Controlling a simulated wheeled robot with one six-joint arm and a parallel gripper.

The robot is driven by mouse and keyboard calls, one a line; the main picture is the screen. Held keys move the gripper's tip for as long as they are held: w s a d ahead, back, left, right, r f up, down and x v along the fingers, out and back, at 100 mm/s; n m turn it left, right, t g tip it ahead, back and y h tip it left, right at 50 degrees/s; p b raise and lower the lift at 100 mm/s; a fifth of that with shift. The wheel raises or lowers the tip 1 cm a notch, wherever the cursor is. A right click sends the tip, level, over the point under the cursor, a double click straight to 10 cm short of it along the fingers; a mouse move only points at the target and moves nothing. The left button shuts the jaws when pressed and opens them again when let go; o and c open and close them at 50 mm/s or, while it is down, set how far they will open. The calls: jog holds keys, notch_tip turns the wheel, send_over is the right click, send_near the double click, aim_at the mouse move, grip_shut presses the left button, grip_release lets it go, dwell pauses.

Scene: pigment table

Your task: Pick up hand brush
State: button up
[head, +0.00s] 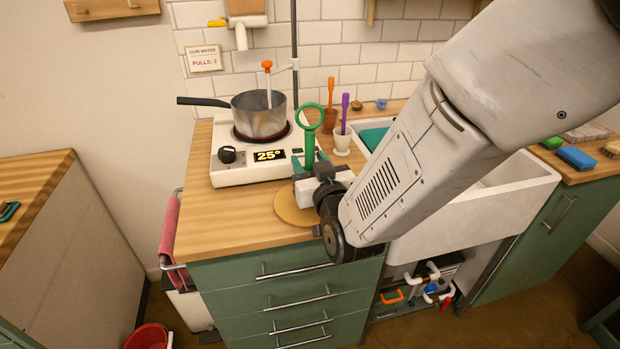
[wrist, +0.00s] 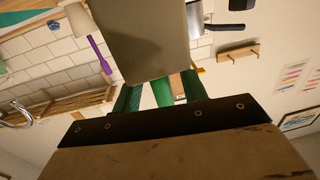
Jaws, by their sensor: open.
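A small brown piece (head: 612,148) that looks like a hand brush lies on the far right counter in the head view, cut by the picture's edge; I cannot be sure of it. My gripper (head: 309,165) is far to its left, over the wooden counter beside the stove. The jaws are open. A green upright with a ring top (head: 310,118) stands at the fingertips; I cannot tell whether they touch it. In the wrist view the green fingers (wrist: 160,92) show, and a large grey-brown block (wrist: 140,40) hides much between and beyond them. No brush shows there.
A stove (head: 245,170) with a saucepan (head: 259,115) stands behind the gripper. A white cup (head: 341,143) with a purple tool is close to its right. The sink (head: 500,200) lies under my arm. A green sponge (head: 552,142) and blue sponge (head: 576,157) lie near the brown piece.

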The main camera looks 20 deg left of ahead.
jog(key=shift+w+a, duration=0.15)
jog(key=shift+w, duration=0.1)
grip_shut()
jog(key=shift+r, duration=0.15)
